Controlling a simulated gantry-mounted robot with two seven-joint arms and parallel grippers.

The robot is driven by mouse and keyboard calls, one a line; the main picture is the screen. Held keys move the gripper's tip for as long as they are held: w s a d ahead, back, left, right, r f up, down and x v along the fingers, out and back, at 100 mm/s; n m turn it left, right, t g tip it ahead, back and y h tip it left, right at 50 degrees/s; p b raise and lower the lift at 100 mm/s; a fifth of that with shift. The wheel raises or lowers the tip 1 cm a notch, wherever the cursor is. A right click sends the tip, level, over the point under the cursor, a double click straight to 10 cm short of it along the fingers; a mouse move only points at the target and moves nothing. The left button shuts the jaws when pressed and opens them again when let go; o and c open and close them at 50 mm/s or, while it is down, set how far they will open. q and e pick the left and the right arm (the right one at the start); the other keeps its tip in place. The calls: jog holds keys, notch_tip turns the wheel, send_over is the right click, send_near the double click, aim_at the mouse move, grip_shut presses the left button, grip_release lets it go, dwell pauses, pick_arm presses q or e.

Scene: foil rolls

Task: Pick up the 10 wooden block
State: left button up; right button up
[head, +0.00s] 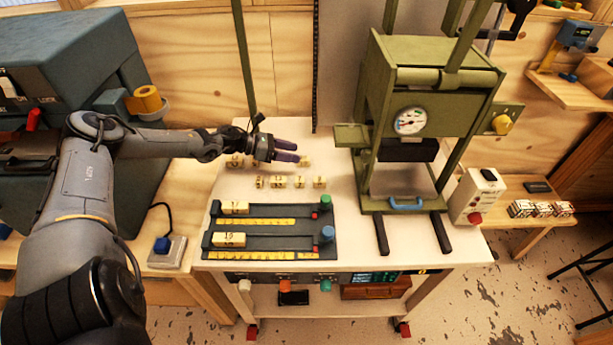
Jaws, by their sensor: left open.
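Small light wooden blocks with dark markings stand on the pale table in two rows. The front row of wooden blocks (280,182) is in plain view. The back row of wooden blocks (235,161) is partly hidden by my left gripper (296,152). The markings on these small blocks are too small to read, so I cannot tell which is the 10 block. My left gripper is open and empty, with its dark purple fingers pointing right over the back row. My right gripper is not in view.
A dark rail board (270,230) with two longer wooden blocks (234,207) lies in front of the rows. A green press (425,110) with a gauge stands to the right. A large blue-grey machine (70,60) is at left. Table to the right of the rows is clear.

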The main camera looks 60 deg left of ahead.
aim_at(308, 158)
pick_arm(q)
jog(key=shift+s+a+f+m+g+b, duration=0.25)
jog(key=shift+a+m+b, duration=0.1)
jog(key=shift+a+m, duration=0.15)
jog(key=shift+s+a+f+m+g+b, duration=0.15)
jog(key=shift+s+a+m+b, duration=0.15)
jog(key=shift+m, duration=0.3)
jog(key=shift+w+m+h+b, duration=0.1)
jog(key=shift+m+h+b, duration=0.2)
jog(key=shift+w+d+f+b, duration=0.2)
jog(key=shift+w+d+b, duration=0.1)
jog(key=shift+w, duration=0.2)
jog(key=b+x, duration=0.2)
jog(key=x, duration=0.2)
jog(key=shift+f, duration=0.1)
jog(key=shift+w+d+f+b, duration=0.15)
jog(key=shift+w+d+b, duration=0.2)
jog(key=shift+w+b, duration=0.15)
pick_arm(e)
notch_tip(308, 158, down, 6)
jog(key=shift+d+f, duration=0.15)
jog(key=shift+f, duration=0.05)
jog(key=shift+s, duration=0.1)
pick_arm(q)
jog(key=c, duration=1)
